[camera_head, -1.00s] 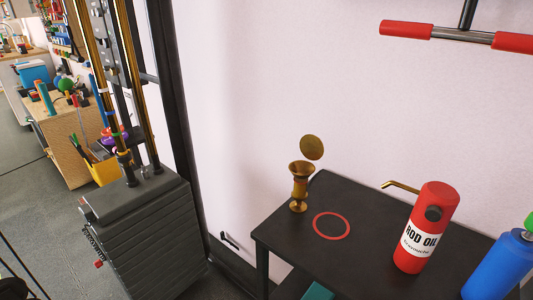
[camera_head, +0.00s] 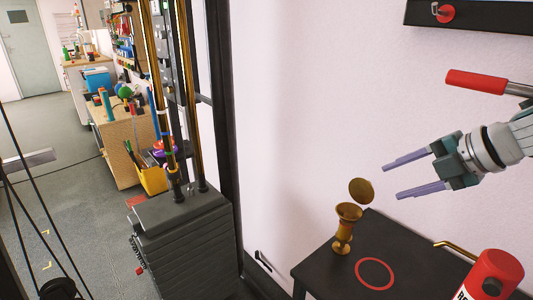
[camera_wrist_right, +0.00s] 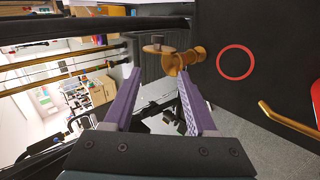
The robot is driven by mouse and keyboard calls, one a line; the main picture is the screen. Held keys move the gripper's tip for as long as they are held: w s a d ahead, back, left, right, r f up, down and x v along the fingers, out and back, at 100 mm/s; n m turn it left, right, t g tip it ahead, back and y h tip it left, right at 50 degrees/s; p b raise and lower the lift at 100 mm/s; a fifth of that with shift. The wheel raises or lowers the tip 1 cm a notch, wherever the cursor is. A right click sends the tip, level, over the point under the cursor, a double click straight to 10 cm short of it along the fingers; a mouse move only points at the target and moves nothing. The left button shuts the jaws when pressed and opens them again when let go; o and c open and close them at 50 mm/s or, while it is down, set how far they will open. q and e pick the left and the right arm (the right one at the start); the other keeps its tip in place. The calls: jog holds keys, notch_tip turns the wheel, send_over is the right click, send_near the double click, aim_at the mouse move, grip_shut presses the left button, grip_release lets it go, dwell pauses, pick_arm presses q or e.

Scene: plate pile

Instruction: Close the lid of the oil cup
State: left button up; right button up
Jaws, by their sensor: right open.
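The brass oil cup (camera_head: 344,226) stands upright near the left corner of the dark table. Its round lid (camera_head: 361,190) is raised open above the cup's mouth. My right gripper (camera_head: 391,180) is open and empty, above and to the right of the cup, pointing left. In the right wrist view, the cup (camera_wrist_right: 182,59) and its lid (camera_wrist_right: 154,48) show beyond the open fingers (camera_wrist_right: 158,88), apart from them. My left gripper is not in view.
A red ring (camera_head: 375,259) marks the dark table (camera_head: 330,268) beside the cup. A red oil can (camera_head: 492,277) with a brass spout stands to the right. A black weight stack (camera_head: 185,232) stands left of the table. A red-gripped bar (camera_head: 475,81) hangs above my right gripper.

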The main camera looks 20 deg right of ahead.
aim_at(364, 189)
jog(key=w+d+f+b, duration=0.1)
jog(key=w+f+b, duration=0.4)
jog(key=b, duration=0.3)
jog(key=shift+w+f, duration=0.2)
jog(key=shift+w, duration=0.7)
jog(key=shift+d, duration=0.1)
jog(key=shift+c, duration=0.8)
grip_shut()
